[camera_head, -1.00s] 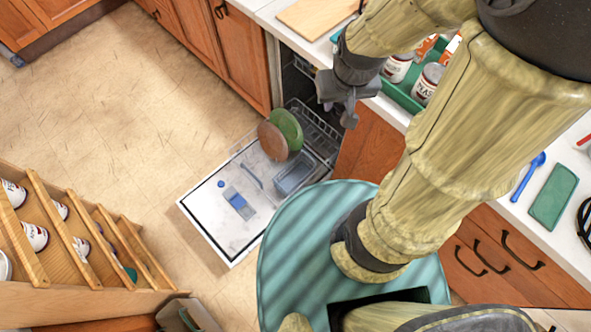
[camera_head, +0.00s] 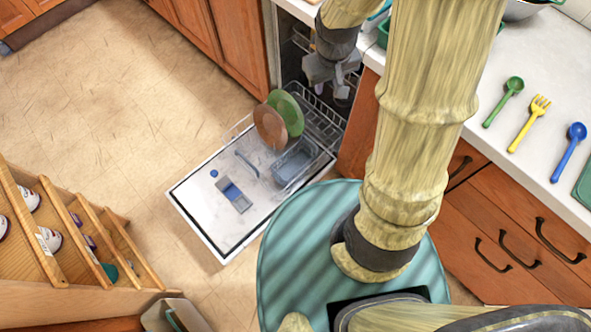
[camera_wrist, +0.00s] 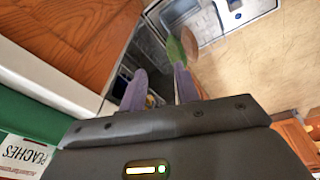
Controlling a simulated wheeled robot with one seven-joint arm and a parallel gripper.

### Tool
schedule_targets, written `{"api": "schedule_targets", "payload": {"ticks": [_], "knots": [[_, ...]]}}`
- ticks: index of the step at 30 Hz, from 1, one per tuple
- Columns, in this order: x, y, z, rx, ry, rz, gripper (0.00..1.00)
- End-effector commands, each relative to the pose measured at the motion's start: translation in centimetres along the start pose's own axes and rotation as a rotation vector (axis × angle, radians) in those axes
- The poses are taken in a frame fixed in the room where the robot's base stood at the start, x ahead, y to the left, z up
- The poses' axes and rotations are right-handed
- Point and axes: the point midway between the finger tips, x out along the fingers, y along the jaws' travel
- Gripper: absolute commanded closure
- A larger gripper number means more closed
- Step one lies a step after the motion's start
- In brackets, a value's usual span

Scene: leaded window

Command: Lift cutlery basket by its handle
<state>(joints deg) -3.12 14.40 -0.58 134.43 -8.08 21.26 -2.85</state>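The grey cutlery basket (camera_head: 297,161) sits in the rack area over the open dishwasher door, to the right of the plates. A thin curved grey bar (camera_head: 246,163) shows left of the basket; I cannot tell whether it is the basket's handle. My gripper (camera_head: 330,88) is above and to the right of the basket, near the dishwasher opening, clear of it. In the wrist view my gripper (camera_wrist: 160,80) has its two purple-grey fingers apart with nothing held between them. I cannot make out the basket clearly in the wrist view.
A green plate (camera_head: 287,112) and a brown plate (camera_head: 269,126) stand upright in the dishwasher rack (camera_head: 320,118). The open door (camera_head: 207,213) extends over free floor. The counter (camera_head: 535,75) holds green, yellow and blue utensils. A wooden shelf (camera_head: 75,245) with cans stands lower left.

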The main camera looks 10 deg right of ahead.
Motion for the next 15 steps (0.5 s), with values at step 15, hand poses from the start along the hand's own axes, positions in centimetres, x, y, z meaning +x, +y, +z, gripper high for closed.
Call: {"api": "schedule_targets", "payload": {"ticks": [15], "knots": [[20.3, -1.3, -3.4, -0.223, -0.059, 0.040, 0.68]]}}
